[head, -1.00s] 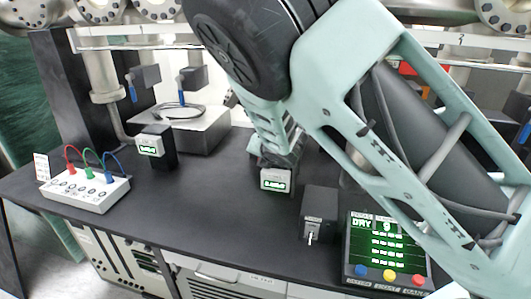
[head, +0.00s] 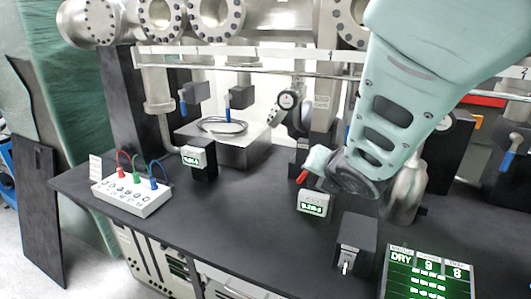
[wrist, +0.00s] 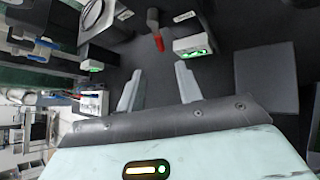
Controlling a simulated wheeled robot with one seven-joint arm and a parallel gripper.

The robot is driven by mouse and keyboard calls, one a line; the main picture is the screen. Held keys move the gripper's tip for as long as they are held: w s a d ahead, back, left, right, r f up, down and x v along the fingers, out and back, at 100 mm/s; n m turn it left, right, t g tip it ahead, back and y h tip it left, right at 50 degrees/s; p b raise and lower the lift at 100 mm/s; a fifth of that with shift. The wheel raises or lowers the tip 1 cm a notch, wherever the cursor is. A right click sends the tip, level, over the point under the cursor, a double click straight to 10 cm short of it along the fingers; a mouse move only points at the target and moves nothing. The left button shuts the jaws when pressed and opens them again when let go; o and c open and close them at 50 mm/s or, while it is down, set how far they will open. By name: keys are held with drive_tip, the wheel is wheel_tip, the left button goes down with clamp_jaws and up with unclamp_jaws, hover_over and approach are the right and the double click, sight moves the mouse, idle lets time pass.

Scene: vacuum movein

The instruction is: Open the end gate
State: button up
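My gripper (wrist: 159,66) shows in the wrist view with two pale fingers apart and nothing between them. Ahead of the fingertips is a grey lever with a red tip (wrist: 158,42), not touched by them. In the head view a red tip (head: 302,176) shows beside the end of my arm, above a small display box (head: 314,203); that box is right of the lever in the wrist view (wrist: 193,46). My arm hides part of this spot. Blue-handled valves (head: 227,103) stand at the back. I cannot tell which part is the end gate.
A white box with red, green and blue leads (head: 132,198) sits at the left of the black bench. A black switch box (head: 356,240) and a panel reading DRY (head: 428,275) are at front right. A steel bottle (head: 404,192) stands right of my arm. Steel pipework runs along the back.

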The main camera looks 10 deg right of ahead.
drive_tip(key=shift+s+r, duration=0.35)
drive_tip(key=shift+s, duration=0.2)
drive_tip(key=shift+c, duration=0.3)
